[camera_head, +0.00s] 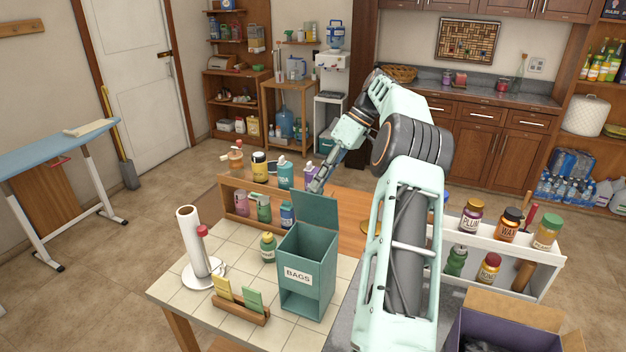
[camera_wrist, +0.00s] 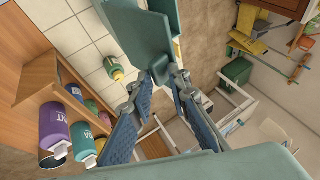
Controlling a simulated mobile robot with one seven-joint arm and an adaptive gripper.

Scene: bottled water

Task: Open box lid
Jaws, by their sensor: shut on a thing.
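A teal box (camera_head: 305,268) labelled BAGS stands on the tiled table, with an opening low in its front. Its lid (camera_head: 316,209) is raised and stands steeply up from the box's top. My gripper (camera_head: 317,187) is at the lid's upper edge, reaching in from behind. In the wrist view, the teal lid panel (camera_wrist: 145,38) lies just beyond the fingertips, and my gripper (camera_wrist: 163,78) is shut on its edge. The exact contact is partly hidden in both views.
A paper towel roll (camera_head: 190,245) and a wooden holder with cards (camera_head: 240,304) stand left of the box. A small green bottle (camera_head: 268,248) is close beside it. A wooden shelf (camera_head: 350,205) with bottles stands behind. A white rack (camera_head: 510,252) is at right.

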